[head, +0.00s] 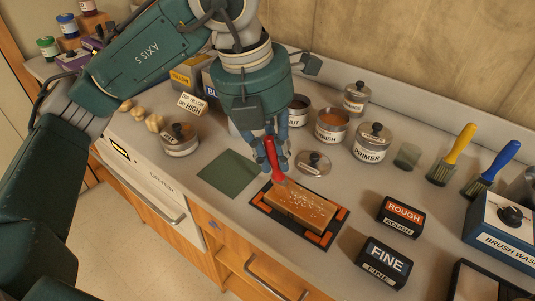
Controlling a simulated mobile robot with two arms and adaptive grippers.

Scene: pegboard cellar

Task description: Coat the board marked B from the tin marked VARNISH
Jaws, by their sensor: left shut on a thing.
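My left gripper (272,140) is shut on a red-handled tool (272,158), which points down. Its lower end is at the far left end of a wooden board (312,207); I cannot tell whether it touches. The board lies in a dark holder with orange corners (328,238). Pale specks are scattered over its top, and no letter B is readable on it. An open tin (331,133) with a label ending in "NISH" stands behind the board, with brown contents. A knobbed metal lid (313,164) lies between them. My right gripper is not in view.
A closed PRIMER tin (371,147), yellow brush (456,146) and blue brush (498,163) stand right. ROUGH (401,215) and FINE (384,262) blocks and a BRUSH WASH box (498,232) sit nearer. A green mat (228,172) lies left of the board.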

